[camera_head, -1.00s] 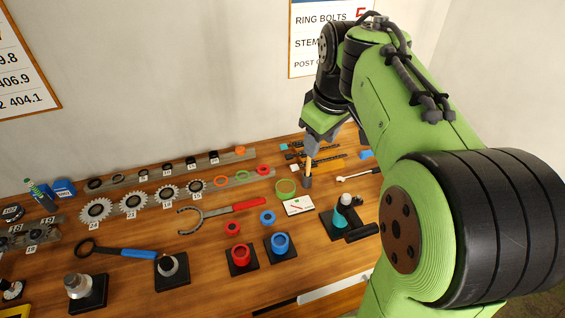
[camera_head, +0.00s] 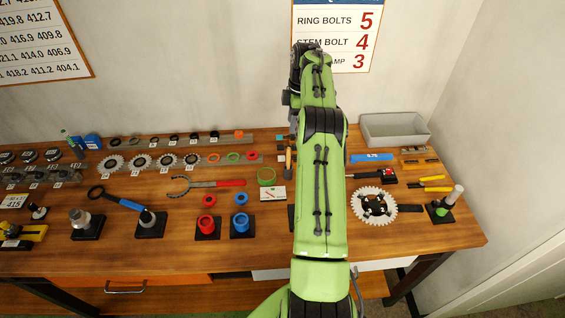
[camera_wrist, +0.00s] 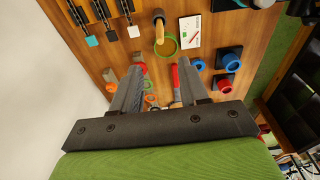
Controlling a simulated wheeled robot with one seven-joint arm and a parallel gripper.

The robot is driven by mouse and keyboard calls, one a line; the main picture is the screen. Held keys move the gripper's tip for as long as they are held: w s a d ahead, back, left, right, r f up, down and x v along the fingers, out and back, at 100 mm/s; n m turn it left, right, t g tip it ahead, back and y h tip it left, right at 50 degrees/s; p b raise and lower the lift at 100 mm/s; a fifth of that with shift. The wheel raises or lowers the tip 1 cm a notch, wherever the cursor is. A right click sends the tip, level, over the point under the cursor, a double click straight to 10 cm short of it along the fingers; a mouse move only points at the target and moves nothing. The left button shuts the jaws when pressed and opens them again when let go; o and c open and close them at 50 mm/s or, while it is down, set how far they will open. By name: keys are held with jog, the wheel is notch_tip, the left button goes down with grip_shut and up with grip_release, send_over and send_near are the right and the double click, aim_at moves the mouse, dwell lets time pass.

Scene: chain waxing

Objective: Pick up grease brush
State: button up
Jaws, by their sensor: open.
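What looks like the grease brush is a slim wooden handle (camera_head: 289,158) standing up from a small dark pot on the table, just left of my arm in the head view. In the wrist view the wooden handle (camera_wrist: 160,38) shows near the top centre, with the dark pot (camera_wrist: 158,14) at its far end. My gripper (camera_wrist: 155,80) is open and empty. Its two fingers point toward the table, and the handle lies beyond the fingertips, apart from them. In the head view my gripper is mostly hidden behind my arm.
A green ring (camera_head: 266,176) and a white card (camera_head: 272,194) lie close to the brush. A grey bin (camera_head: 395,130) and a chainring (camera_head: 374,206) are at the right.

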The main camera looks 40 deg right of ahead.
aim_at(289, 148)
jog(key=f, duration=0.3)
jog(key=f+b, duration=0.1)
jog(key=f, duration=0.1)
jog(key=a+f, duration=0.1)
jog(key=f, duration=0.2)
jog(key=shift+w+f, duration=0.35)
jog(key=f, duration=0.4)
jog(key=shift+w+a+f+p, duration=0.1)
jog(key=shift+a+f+p, duration=0.1)
jog(key=shift+f+p, duration=0.15)
jog(key=shift+w+f, duration=0.1)
jog(key=shift+f, duration=0.35)
grip_shut()
